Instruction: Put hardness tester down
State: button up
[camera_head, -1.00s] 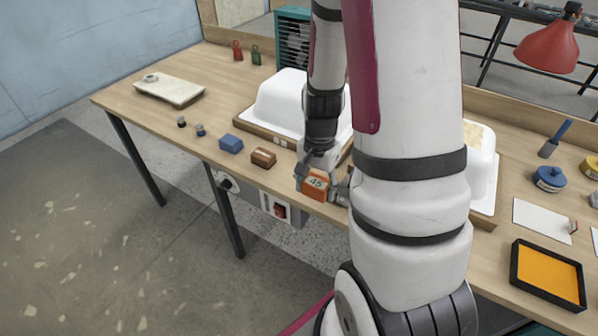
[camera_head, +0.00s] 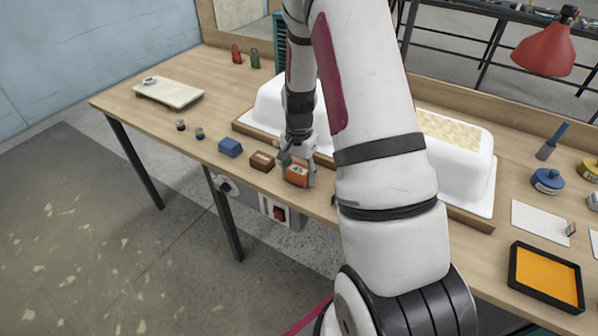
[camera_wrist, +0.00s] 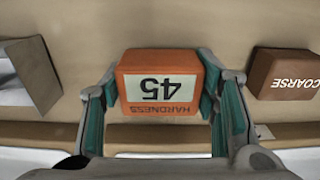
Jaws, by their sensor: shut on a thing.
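The hardness tester is an orange block (camera_head: 298,175) with a pale label reading "HARDNESS 45". In the head view it is at the front edge of the bench, right of a brown block. It fills the middle of the wrist view (camera_wrist: 163,87), its label upside down. My gripper (camera_head: 297,167) is shut on it, one finger on each side; the fingers also show in the wrist view (camera_wrist: 162,103). The tester is at or just above the bench top; I cannot tell whether it touches.
A brown block marked "COARSE" (camera_wrist: 283,74) and a blue block (camera_head: 230,147) stand left of the tester in the head view. White tub shells (camera_head: 455,147) on wooden bases stand behind and to the right. The bench's front edge (camera_head: 222,170) is close.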

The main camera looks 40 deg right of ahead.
aim_at(299, 169)
jog(key=o, duration=1)
jog(key=shift+f, duration=0.1)
jog(key=shift+o, duration=0.2)
notch_tip(299, 169, up, 12)
jog(key=s+a+r+n+t, duration=0.1)
jog(key=s+a+r+n, duration=0.2)
jog(key=a+r, duration=0.35)
jog(key=s+a+r+n+t, duration=0.1)
jog(key=s+a+r+n, duration=0.3)
jog(key=r, duration=0.3)
jog(key=s+a+r+n+t, duration=0.1)
jog(key=s+a+r+n, duration=0.1)
jog(key=s, duration=0.5)
jog(key=s+a+r+n+t, duration=0.1)
jog(key=s+a+r+n, duration=0.2)
jog(key=s+a+n, duration=0.2)
jog(key=s+a, duration=0.2)
jog(key=s, duration=0.1)
jog(key=shift+s, duration=0.15)
